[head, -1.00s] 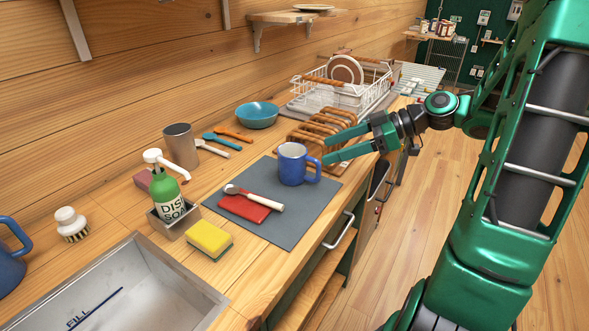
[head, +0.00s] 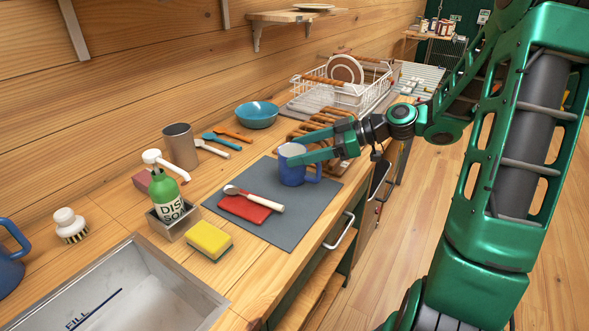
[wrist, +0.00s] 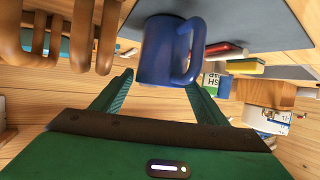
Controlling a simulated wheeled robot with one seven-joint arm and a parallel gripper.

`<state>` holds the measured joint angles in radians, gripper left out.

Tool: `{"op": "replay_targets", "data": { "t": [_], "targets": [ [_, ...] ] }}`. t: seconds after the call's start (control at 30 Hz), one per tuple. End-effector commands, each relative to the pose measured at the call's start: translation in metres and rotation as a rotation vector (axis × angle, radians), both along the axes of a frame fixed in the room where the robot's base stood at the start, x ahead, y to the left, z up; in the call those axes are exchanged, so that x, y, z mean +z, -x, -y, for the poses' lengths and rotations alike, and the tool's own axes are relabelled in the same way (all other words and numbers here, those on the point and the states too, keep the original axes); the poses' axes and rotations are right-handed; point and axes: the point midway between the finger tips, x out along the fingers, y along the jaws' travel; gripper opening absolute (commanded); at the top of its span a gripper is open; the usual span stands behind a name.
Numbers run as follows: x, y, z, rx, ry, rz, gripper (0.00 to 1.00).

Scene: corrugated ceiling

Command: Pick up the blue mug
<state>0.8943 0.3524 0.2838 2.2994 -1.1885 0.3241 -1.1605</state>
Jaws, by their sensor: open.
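The blue mug (head: 294,172) stands upright on the grey mat (head: 262,232), its handle toward the right. In the wrist view the mug (wrist: 163,52) is just beyond and between my fingertips, with its handle toward the right finger. My gripper (head: 296,149) is open. Its green fingers reach over the mat from the right, one passing in front of the mug's upper part and one behind it. The wrist view also shows my gripper (wrist: 157,85) spread with nothing held. Whether a finger touches the mug I cannot tell.
A red cloth (head: 240,208) with a spoon lies on the mat left of the mug. A wooden rack (head: 315,128) stands close behind the gripper. A yellow sponge (head: 209,238), soap bottle (head: 169,200), blue bowl (head: 257,115) and sink (head: 215,300) are further off.

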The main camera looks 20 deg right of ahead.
Motion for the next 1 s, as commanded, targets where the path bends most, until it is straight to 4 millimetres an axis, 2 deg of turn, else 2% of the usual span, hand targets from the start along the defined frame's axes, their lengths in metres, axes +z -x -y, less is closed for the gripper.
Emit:
{"op": "replay_targets", "data": {
  "t": [0.17,0.4,0.67,1.0],
  "targets": [
    [-0.0057,-0.0062,-0.0124,0.001,0.0,0.0,0.67],
    [-0.0062,-0.0069,-0.0129,-0.001,0.001,0.0,0.67],
    [-0.0059,-0.007,-0.0127,-0.001,0.0,0.0,0.06],
    [-0.0015,-0.0071,-0.0123,-0.001,0.002,0.001,0.06]
  ]
}}
